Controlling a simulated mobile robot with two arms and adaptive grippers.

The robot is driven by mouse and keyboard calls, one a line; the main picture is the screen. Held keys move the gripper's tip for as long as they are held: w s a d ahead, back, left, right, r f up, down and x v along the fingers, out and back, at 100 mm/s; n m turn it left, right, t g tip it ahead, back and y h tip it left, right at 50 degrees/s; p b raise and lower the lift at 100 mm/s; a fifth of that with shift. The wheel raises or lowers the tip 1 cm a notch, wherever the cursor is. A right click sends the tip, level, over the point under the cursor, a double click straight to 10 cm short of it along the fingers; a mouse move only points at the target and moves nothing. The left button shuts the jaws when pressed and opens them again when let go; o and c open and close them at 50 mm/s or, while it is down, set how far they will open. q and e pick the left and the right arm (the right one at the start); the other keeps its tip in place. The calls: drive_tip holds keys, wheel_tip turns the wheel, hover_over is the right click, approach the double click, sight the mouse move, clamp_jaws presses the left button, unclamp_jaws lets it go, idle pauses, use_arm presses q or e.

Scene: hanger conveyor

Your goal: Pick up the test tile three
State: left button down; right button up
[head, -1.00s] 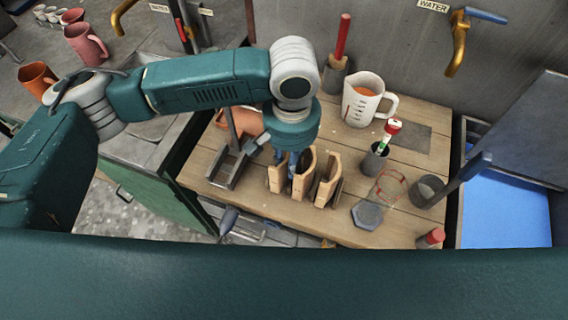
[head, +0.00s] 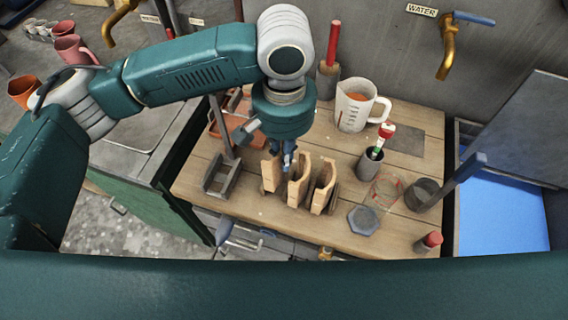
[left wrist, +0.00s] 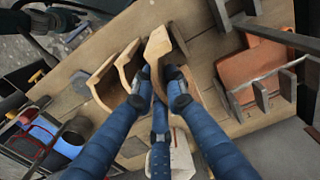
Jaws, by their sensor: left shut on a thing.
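Three tan, curved test tiles stand in a row on the wooden bench. In the head view they are the left tile (head: 269,173), the middle tile (head: 299,183) and the right tile (head: 323,188). My left gripper (head: 288,157) points down at the left end of the row. In the left wrist view its blue fingers (left wrist: 157,76) are shut on the upper edge of the end tile (left wrist: 159,43), the left one in the head view. The other two tiles are close beside it. I see no number on the tiles. My right gripper is not in view.
A measuring jug (head: 353,106) stands behind the tiles. A dark cup (head: 370,163), a grey hexagonal block (head: 363,220) and a wire ring stand to the right. A metal stand (head: 221,175) and terracotta pieces (left wrist: 262,67) are on the other side.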

use_arm(q)
wheel_tip(320, 180, up, 14)
drive_tip(key=shift+r+b, duration=0.25)
drive_tip(key=shift+b, duration=0.2)
